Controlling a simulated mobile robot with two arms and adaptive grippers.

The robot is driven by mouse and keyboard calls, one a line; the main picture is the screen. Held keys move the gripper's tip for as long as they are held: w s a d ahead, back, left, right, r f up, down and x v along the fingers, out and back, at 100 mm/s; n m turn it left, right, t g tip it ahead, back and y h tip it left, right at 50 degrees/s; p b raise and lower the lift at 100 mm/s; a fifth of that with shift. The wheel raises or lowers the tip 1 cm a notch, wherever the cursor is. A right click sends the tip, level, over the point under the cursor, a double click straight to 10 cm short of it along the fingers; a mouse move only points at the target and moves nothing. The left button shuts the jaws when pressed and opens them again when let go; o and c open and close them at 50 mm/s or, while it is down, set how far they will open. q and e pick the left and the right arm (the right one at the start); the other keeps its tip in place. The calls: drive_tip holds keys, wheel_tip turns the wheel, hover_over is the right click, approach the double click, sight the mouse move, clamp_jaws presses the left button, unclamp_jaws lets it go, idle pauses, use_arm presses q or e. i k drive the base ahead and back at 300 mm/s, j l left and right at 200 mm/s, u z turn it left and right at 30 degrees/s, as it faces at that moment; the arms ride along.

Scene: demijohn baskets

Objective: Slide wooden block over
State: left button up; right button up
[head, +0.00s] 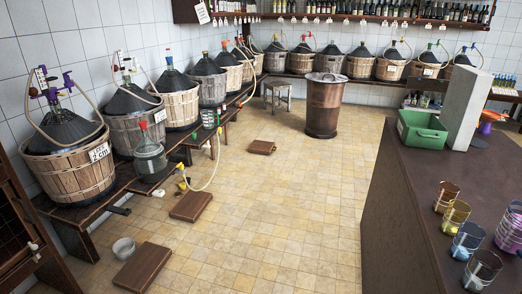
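Three flat brown wooden blocks lie on the tiled floor. The nearest block (142,267) is at the lower left, in front of the bench. A second block (190,206) lies a little farther back, near a yellow-ended hose. The third and farthest block (262,147) lies near the middle of the room. All three lie flat and apart from each other. Neither of my grippers is in view.
A low dark bench (120,187) along the left wall carries several basketed demijohns. A small grey bowl (123,248) sits beside the nearest block. A hose (214,165) hangs to the floor. The middle floor (285,220) is clear.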

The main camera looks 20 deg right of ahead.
sight(258, 146)
drive_tip(key=i+l+z, duration=0.35)
drive_tip(key=i, duration=0.5)
drive_tip(key=i+z, duration=0.3)
drive_tip(key=i, duration=4.5)
